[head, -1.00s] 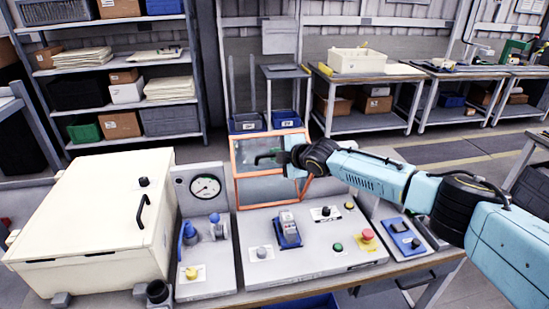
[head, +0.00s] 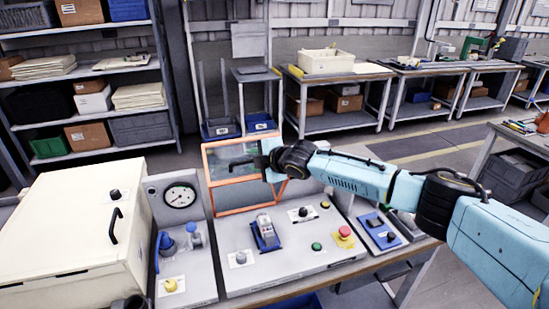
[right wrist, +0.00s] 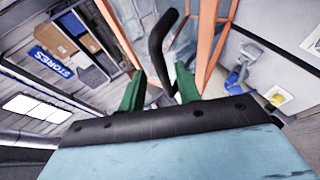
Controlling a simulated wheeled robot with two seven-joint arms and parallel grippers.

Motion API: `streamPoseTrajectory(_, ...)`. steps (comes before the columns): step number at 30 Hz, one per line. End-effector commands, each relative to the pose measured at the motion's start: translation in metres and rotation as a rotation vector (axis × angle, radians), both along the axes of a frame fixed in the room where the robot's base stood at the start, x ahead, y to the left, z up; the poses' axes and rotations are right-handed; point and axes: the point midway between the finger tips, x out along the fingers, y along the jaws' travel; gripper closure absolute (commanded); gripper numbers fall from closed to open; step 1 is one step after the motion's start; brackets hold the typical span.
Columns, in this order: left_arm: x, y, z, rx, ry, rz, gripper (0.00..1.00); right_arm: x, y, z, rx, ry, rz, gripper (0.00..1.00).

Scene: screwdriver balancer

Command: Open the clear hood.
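The clear hood (head: 232,171) has an orange frame and see-through panels. It stands raised at the back edge of the grey control panel, whose top lies uncovered in front. My right gripper (head: 266,164) is at the hood's right part, by its dark handle. In the right wrist view the black bent handle (right wrist: 158,50) passes between the two green fingers (right wrist: 158,92). The fingers stand apart with a gap beside the handle, so the gripper looks open around it. The orange frame shows just beyond the fingers. My left gripper is out of view.
The control panel (head: 285,262) carries a blue-grey device (head: 265,232), knobs and a red button (head: 344,232). A pressure gauge (head: 180,196) and cream box (head: 70,235) stand left. Blue bins (head: 261,123) are behind the hood. Shelves and tables are farther back.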

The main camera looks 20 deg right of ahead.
Motion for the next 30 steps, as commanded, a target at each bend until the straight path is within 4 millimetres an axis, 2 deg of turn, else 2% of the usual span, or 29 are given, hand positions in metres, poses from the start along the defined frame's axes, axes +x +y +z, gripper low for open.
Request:
streamPoseTrajectory(18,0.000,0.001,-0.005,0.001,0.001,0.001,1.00,-0.076,-0.033,0.041,0.000,-0.006,-0.002,0.67)
streamPoseTrajectory(24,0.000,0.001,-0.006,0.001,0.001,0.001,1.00,-0.089,-0.037,0.048,0.003,-0.005,-0.002,0.67)
streamPoseTrajectory(30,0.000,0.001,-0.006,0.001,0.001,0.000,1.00,-0.092,-0.038,0.050,0.002,-0.004,-0.001,0.67)
